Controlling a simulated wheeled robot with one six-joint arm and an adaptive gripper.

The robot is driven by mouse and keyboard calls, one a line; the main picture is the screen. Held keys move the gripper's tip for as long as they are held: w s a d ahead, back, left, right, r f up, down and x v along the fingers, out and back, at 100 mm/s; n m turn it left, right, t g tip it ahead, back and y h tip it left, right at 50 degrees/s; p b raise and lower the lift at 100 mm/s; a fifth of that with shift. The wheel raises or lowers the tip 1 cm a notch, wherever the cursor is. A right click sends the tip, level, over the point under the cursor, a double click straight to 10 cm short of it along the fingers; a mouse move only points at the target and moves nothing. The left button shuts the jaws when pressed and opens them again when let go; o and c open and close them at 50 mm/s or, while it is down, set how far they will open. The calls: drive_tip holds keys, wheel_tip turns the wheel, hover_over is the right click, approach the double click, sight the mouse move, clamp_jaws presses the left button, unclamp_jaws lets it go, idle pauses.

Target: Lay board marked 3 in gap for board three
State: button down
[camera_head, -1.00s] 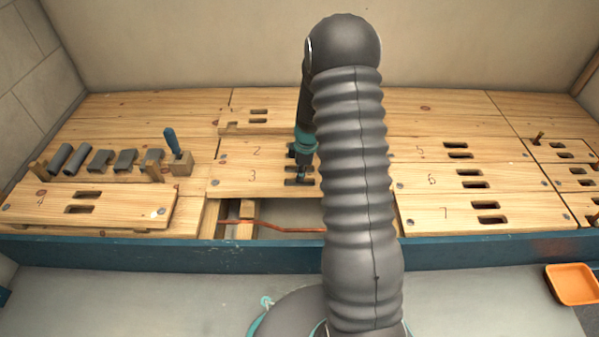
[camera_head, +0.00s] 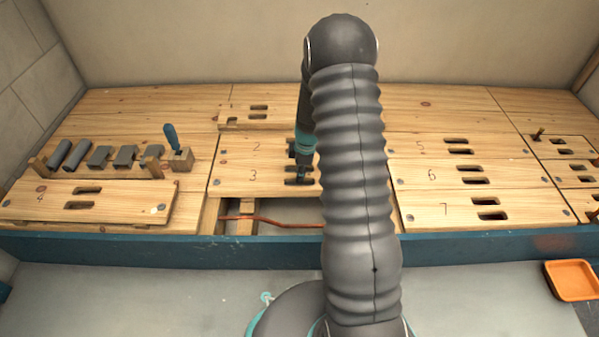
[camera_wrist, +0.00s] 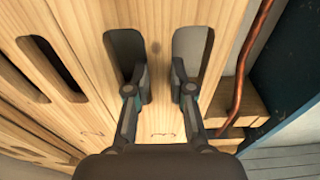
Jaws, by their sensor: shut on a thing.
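The board marked 3 (camera_head: 235,178) is a pale wooden plank with two slots, between board 2 (camera_head: 240,148) and an open floor gap (camera_head: 285,213). My gripper (camera_head: 299,176) points down at it. In the wrist view my gripper (camera_wrist: 160,90) has a finger in each slot and is shut on the wood between them, on board 3 (camera_wrist: 160,55). A narrow seam separates it from the neighbouring board (camera_wrist: 75,60). I cannot tell whether it lies fully down. My arm hides its right end in the head view.
A copper pipe (camera_head: 260,219) crosses the open gap in front, over a wooden joist (camera_head: 246,215). Boards 6 (camera_head: 520,175) and 7 (camera_head: 530,210) lie to the right. Board 4 (camera_head: 120,198) rests on top at the left, near grey pieces (camera_head: 125,155) and a blue-handled tool (camera_head: 171,137).

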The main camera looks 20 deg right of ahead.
drive_tip(key=shift+f, duration=0.1)
idle(0.6)
drive_tip(key=c, duration=0.9)
unclamp_jaws()
drive_tip(key=r, duration=0.4)
drive_tip(key=d+r, duration=0.1)
drive_tip(key=r, duration=0.7)
drive_tip(key=shift+s+d, duration=0.15)
drive_tip(key=shift+s, duration=0.15)
